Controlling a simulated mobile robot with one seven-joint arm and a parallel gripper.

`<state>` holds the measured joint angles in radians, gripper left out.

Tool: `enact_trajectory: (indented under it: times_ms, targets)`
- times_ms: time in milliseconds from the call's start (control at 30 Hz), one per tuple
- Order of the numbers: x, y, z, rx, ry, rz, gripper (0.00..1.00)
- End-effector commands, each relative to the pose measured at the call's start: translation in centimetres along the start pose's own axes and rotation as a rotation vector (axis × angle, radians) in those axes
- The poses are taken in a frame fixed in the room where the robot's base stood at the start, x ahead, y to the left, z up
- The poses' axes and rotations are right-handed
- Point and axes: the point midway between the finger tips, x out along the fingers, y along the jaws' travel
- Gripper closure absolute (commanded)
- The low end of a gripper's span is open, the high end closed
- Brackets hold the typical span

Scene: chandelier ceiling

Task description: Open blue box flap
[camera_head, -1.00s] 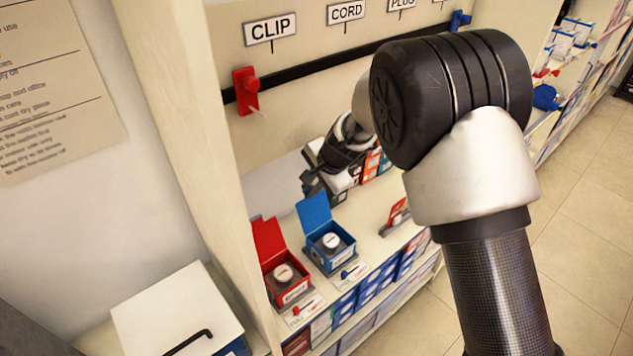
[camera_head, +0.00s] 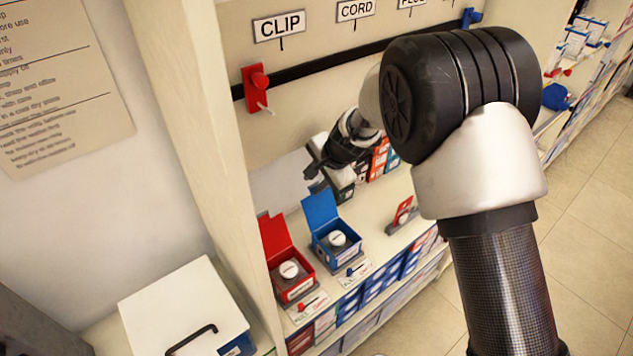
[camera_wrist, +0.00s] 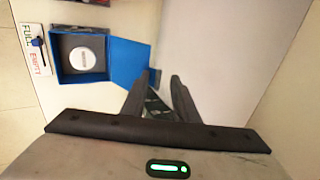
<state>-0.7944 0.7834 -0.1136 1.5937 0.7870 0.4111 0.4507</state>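The blue box (camera_head: 345,257) stands on the shelf with its blue flap (camera_head: 320,208) raised at the back. A white round item (camera_head: 338,238) sits inside. In the wrist view, the blue box (camera_wrist: 82,77) is at upper left, its open flap (camera_wrist: 130,62) extending right from it. My gripper (camera_head: 312,168) is above and behind the flap. In the wrist view its two fingers (camera_wrist: 158,88) are apart, just beyond the flap's right edge. A dark green-edged thing shows between them farther back; whether the left finger touches the flap cannot be told.
A red box (camera_head: 292,290) with its flap up stands left of the blue box. Several small boxes (camera_head: 380,158) stand behind my gripper. A black rail with a red clip (camera_head: 256,88) runs above. A white-lidded box (camera_head: 182,310) is at lower left.

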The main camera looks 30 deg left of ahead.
Motion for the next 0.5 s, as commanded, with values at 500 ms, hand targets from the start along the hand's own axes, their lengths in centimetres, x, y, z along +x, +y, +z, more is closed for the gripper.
enact_trajectory:
  times_ms: [500]
  targets:
    - [-2.6, -0.1, 0.3, -0.002, -0.005, -0.002, 0.79]
